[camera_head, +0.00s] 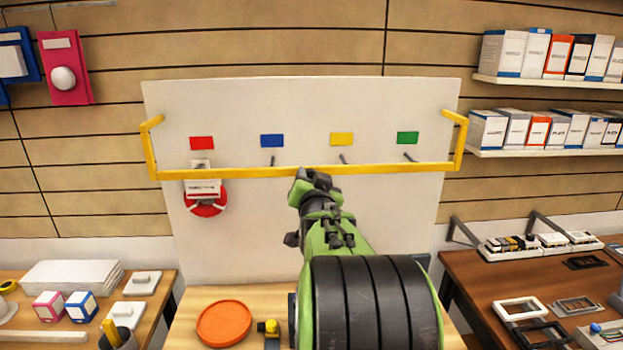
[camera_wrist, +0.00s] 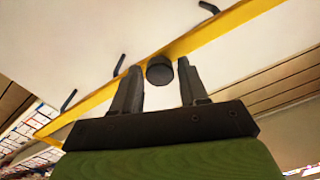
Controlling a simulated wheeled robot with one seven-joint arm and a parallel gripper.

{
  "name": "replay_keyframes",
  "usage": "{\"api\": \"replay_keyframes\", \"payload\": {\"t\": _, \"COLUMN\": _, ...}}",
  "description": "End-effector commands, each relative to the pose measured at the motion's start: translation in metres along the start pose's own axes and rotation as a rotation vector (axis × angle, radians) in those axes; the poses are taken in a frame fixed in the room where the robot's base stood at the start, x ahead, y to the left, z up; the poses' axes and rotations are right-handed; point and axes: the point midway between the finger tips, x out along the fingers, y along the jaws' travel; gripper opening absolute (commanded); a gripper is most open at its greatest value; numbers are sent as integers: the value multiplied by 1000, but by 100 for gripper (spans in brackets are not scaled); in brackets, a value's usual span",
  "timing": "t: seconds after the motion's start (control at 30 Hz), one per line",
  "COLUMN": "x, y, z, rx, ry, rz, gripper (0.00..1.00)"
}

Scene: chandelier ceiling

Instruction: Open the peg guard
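The peg guard is a yellow bar (camera_head: 240,172) with an arm at each end, running across the front of a white board (camera_head: 290,110). It also crosses the wrist view (camera_wrist: 222,30). A short dark round knob (camera_wrist: 159,70) shows at the bar in the wrist view. My gripper (camera_head: 316,178) is at the middle of the bar. In the wrist view its two fingers (camera_wrist: 159,76) are apart, one on each side of the knob, with gaps showing. Whether the fingers touch the bar I cannot tell. In the head view my gripper hides the knob.
Red, blue, yellow and green labels sit above pegs on the board. A white-and-red item (camera_head: 205,200) hangs on the left peg, behind the bar. An orange disc (camera_head: 224,323) lies on the table below. Side tables and shelves flank the board.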

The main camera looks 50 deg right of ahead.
Motion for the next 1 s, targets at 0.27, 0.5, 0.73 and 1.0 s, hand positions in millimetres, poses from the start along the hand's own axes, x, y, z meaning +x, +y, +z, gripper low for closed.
{"api": "replay_keyframes", "payload": {"t": 0.27, "x": 0, "y": 0, "z": 0, "rx": 0, "ry": 0, "rz": 0, "gripper": 0}}
{"api": "replay_keyframes", "payload": {"t": 0.5, "x": 0, "y": 0, "z": 0, "rx": 0, "ry": -1, "rz": 1, "gripper": 0}}
{"api": "replay_keyframes", "payload": {"t": 0.73, "x": -5, "y": -4, "z": -10, "rx": 0, "ry": -39, "rz": 16, "gripper": 0}}
{"api": "replay_keyframes", "payload": {"t": 1.0, "x": -21, "y": -17, "z": -38, "rx": -1, "ry": -195, "rz": 79, "gripper": 0}}
